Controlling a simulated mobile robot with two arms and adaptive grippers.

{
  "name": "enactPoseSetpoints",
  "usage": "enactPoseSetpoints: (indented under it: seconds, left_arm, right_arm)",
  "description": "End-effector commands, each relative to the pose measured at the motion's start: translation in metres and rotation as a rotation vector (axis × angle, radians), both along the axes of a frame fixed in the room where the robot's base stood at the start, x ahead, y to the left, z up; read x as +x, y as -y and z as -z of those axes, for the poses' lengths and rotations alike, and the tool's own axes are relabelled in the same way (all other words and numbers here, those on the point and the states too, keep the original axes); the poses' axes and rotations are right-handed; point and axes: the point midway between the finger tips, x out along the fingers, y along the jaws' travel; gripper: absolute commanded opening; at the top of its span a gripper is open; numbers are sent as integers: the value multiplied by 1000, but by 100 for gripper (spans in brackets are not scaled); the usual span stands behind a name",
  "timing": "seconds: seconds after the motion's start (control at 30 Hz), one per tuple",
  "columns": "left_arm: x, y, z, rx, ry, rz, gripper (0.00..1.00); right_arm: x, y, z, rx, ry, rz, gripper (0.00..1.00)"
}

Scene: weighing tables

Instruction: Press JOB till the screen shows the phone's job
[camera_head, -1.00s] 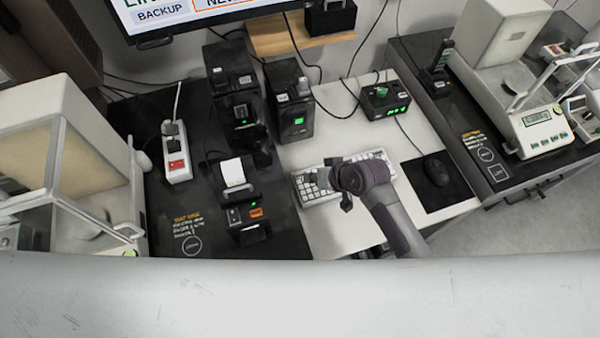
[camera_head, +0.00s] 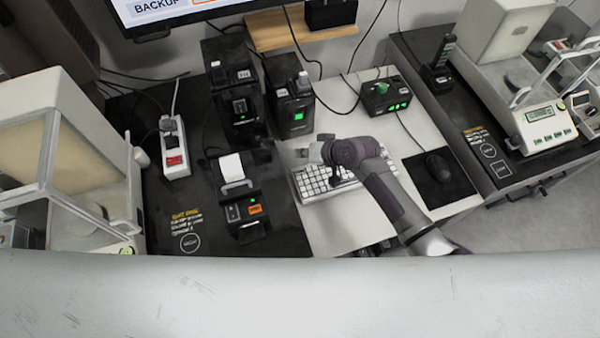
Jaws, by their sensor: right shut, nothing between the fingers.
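The screen (camera_head: 165,10) is cut off at the top edge; only part of its text, "BACKUP", and an orange-edged field show. A white keyboard (camera_head: 318,184) lies on the white table, partly hidden by my right arm. My right gripper (camera_head: 303,153) is shut and empty, above the keyboard's back edge and pointing left. I cannot tell whether it touches anything. A dark phone-like handset (camera_head: 444,50) stands upright in a base on the right black table. I cannot make out which key or button is JOB. My left gripper is out of view.
A black box with a green button (camera_head: 387,96) stands behind the keyboard. Black devices (camera_head: 292,100), a printer with paper (camera_head: 238,190) and a power strip (camera_head: 175,150) stand to the left. A mouse (camera_head: 438,166) lies right. Balances flank both sides.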

Motion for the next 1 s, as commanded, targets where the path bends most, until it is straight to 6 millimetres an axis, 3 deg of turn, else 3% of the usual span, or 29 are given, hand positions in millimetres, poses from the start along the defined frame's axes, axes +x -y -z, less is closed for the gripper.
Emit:
enactPoseSetpoints:
  seconds: [0.03,0.2,0.43,1.0]
  left_arm:
    - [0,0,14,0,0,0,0]
    - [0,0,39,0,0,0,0]
    - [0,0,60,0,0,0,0]
    - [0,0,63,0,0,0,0]
  right_arm:
    - [0,0,14,0,0,0,0]
    - [0,0,39,0,0,0,0]
    - [0,0,64,1,0,-1,0]
    - [0,0,68,0,0,0,0]
